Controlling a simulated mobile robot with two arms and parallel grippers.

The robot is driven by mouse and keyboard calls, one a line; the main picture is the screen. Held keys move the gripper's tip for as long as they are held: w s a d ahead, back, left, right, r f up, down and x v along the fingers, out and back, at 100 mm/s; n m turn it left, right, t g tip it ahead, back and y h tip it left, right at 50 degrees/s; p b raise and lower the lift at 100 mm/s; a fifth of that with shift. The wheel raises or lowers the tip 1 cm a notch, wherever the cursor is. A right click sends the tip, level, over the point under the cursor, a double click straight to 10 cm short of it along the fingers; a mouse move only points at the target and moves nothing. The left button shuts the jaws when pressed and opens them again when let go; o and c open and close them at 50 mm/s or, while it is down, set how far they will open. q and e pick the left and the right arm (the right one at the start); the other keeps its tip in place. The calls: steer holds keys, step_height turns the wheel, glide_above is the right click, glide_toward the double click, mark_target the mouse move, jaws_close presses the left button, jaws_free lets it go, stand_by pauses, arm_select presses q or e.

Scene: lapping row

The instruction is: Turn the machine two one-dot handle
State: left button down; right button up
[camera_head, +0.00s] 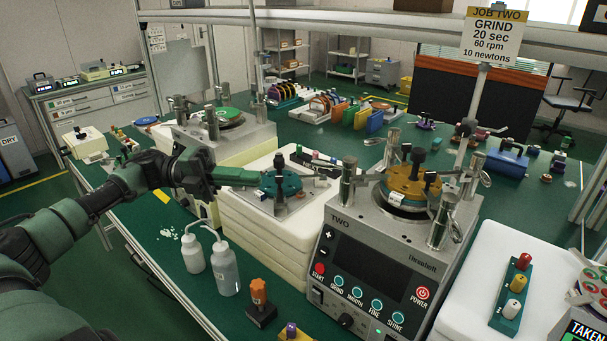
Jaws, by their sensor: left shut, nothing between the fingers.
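Machine two (375,262) is a grey lapping machine labelled TWO, with a dark screen and a row of teal buttons. On top sits a brass-coloured round head (407,186) with dark knobs, ringed by several upright metal posts, one at the front left (347,186) and one at the front right (442,222). I cannot make out dots on any handle. My left gripper (258,178) is shut and empty, left of machine two. Its tips are close to a teal disc (285,184) with a black knob; whether they touch it I cannot tell. My right gripper is not in view.
The teal disc's plate lies on a stack of white slabs (262,238) between two machines. Two wash bottles (226,272) and an orange-knobbed block (259,292) stand in front. Another machine (222,130) is behind. A white slab with a coloured-peg holder (513,292) is right.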

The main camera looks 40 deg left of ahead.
arm_select(q)
steer(key=d, duration=0.1)
steer(key=p, duration=0.2)
glide_toward(336, 166)
steer(key=shift+d, duration=2.2)
steer(key=shift+w+f, duration=0.2)
steer(key=shift+w, duration=0.2)
